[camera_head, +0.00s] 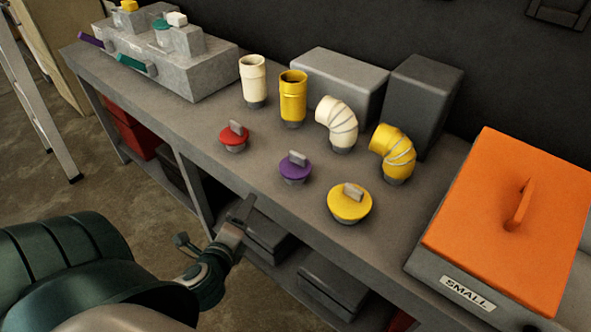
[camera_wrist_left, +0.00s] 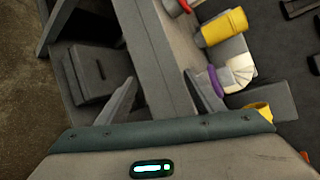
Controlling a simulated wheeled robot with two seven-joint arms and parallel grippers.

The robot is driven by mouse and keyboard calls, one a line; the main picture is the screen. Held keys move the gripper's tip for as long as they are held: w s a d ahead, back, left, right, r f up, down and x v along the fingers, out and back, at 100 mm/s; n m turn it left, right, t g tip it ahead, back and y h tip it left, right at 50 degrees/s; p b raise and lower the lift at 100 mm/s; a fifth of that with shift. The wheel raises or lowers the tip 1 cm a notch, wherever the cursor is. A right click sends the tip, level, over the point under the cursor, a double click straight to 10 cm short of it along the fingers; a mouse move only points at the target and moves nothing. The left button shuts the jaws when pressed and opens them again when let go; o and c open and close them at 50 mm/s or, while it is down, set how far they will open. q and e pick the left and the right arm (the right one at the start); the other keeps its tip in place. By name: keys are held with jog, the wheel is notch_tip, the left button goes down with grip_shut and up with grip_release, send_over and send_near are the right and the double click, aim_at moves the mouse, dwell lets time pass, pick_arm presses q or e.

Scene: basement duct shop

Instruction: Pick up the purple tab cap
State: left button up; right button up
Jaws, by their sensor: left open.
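The purple tab cap (camera_head: 295,170) is a round purple lid with a grey upright tab. It sits on the workbench between a red tab cap (camera_head: 234,136) and a yellow tab cap (camera_head: 349,204). My left gripper (camera_head: 215,219) is open and empty at the bench's front edge, to the left of and nearer than the purple cap, and apart from it. In the left wrist view, the purple cap (camera_wrist_left: 216,82) shows partly hidden behind the right-hand finger of the left gripper (camera_wrist_left: 160,88). My right gripper is out of view.
Behind the caps stand white (camera_head: 252,80) and yellow (camera_head: 292,97) straight pipes, plus white (camera_head: 337,122) and yellow (camera_head: 393,153) elbows. An orange-lidded box (camera_head: 455,280) labelled SMALL is at right. A grey stepped block (camera_head: 190,72) is at far left. Dark boxes sit below the bench.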

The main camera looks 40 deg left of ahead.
aim_at(294, 157)
pick_arm(q)
jog(key=w+d+r+m+t+h, duration=0.1)
jog(key=w+r+m+t+h, duration=0.1)
jog(key=m, duration=0.7)
jog(key=w+d+r+m+t+h, duration=0.2)
jog(key=r+m, duration=0.3)
jog(key=m, duration=0.4)
jog(key=shift+w+r+t+h, duration=0.3)
jog(key=shift+t+h, duration=0.3)
jog(key=shift+h, duration=0.2)
jog(key=shift+w+d, duration=0.1)
jog(key=w+p, duration=0.4)
jog(key=w, duration=0.7)
jog(key=shift+w+f, duration=0.1)
jog(key=shift+w, duration=0.4)
jog(key=shift+w+p, duration=0.1)
jog(key=shift+p, duration=0.2)
